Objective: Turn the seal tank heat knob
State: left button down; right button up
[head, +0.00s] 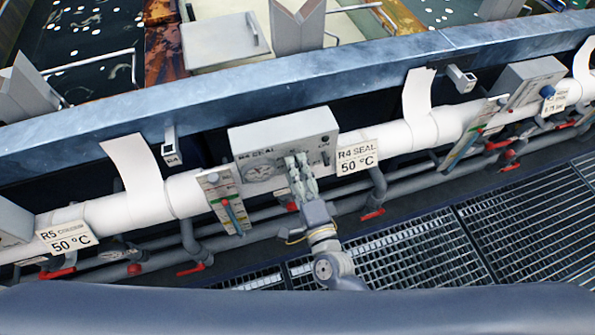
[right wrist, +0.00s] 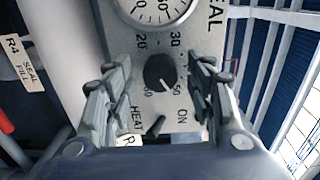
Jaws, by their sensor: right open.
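The R4 SEAL control box (head: 285,135) is a light grey panel on the rail, with a round gauge (head: 258,171) on its face. In the right wrist view the black heat knob (right wrist: 160,72) sits below the gauge, ringed by printed numbers, with a pale pointer line. A small black lever switch (right wrist: 156,127) is below it, between the words HEAT and ON. My right gripper (head: 296,163) is at the panel's front. In its wrist view its open fingers (right wrist: 160,78) stand either side of the knob, apart from it. In the head view the gripper hides the knob.
A white pipe (head: 100,212) runs along the rail, with an R4 SEAL 50 °C sign (head: 357,158) right of the box. Valves with red handles (head: 372,214) hang below. A metal grating (head: 500,240) covers the floor, and tanks (head: 85,40) lie behind the rail.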

jog(key=v, duration=1.2)
jog(key=s+d+f+n+g+h, duration=0.1)
jog(key=s+d+f+n+g, duration=0.15)
jog(key=f, duration=0.65)
jog(key=s+d+f+n+g, duration=0.1)
jog(key=d+f+n+g, duration=0.2)
jog(key=f, duration=0.7)
jog(key=s+d+f+n+g+h, duration=0.1)
jog(key=s+f+n+g, duration=0.1)
jog(key=f+n, duration=0.5)
jog(key=s+d+f+n+g+h, duration=0.1)
jog(key=s+d+f+g, duration=0.3)
jog(key=s+f, duration=0.5)
jog(key=s+d+f+n+g+h, duration=0.2)
jog(key=s+d+f+n+g, duration=0.1)
jog(key=s+d+f, duration=0.6)
jog(key=s+f+g, duration=0.1)
jog(key=s, duration=0.3)
jog(key=shift+g+h, duration=0.3)
jog(key=shift+g, duration=0.05)
jog(key=shift+d, duration=0.15)
